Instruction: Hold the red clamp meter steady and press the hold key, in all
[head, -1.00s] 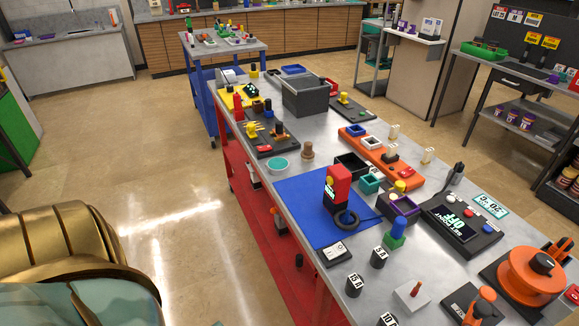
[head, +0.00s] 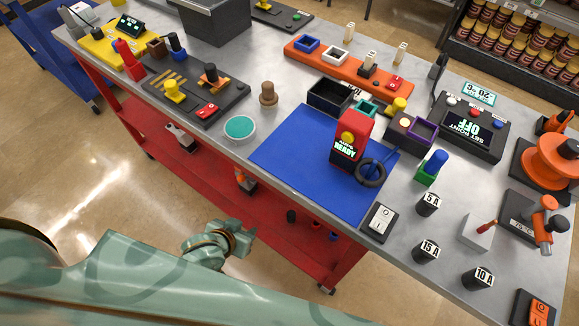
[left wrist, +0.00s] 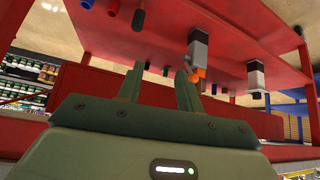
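The red clamp meter (head: 351,128) stands on the blue mat (head: 292,157) on the metal table. It has a dark lit display and a yellow round spot on its face; its black ring (head: 370,174) is at the right near the mat. I cannot tell which part is the hold key. My left gripper (head: 236,240) is low, off the table's near side, well apart from the meter. In the left wrist view my left gripper (left wrist: 158,76) has its two fingers apart with nothing between them. My right gripper is not in view.
A black-and-white switch box (head: 380,222) and a green block with a blue top (head: 431,166) stand near the meter. A purple-rimmed box (head: 411,136) is behind it. The red lower shelf (head: 200,180) holds tools near my left gripper. The mat's left part is clear.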

